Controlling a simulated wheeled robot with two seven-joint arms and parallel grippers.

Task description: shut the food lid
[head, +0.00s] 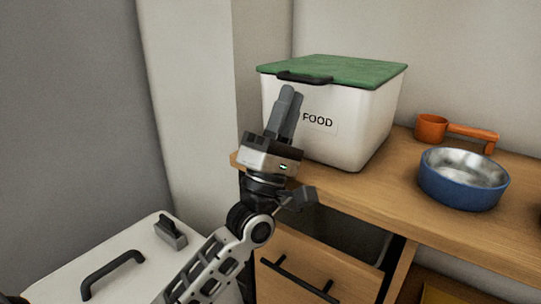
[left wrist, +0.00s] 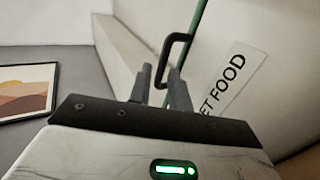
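The white food bin (head: 345,135) stands on the wooden counter, with a FOOD label on its front. Its green lid (head: 345,70) lies flat across the top, with a black handle (head: 304,78) at the front edge. My left gripper (head: 291,92) points up in front of the bin, just below the handle. In the left wrist view the fingers (left wrist: 161,78) are a little apart, with nothing seen held between them. The black handle (left wrist: 172,55) shows just beyond the fingertips; I cannot tell whether they touch it. My right gripper is not in view.
A blue metal bowl (head: 463,180) and an orange scoop (head: 455,132) sit on the counter (head: 400,205) right of the bin. Below the counter, a drawer (head: 325,268) with a black handle stands pulled out. The wall is close behind the bin.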

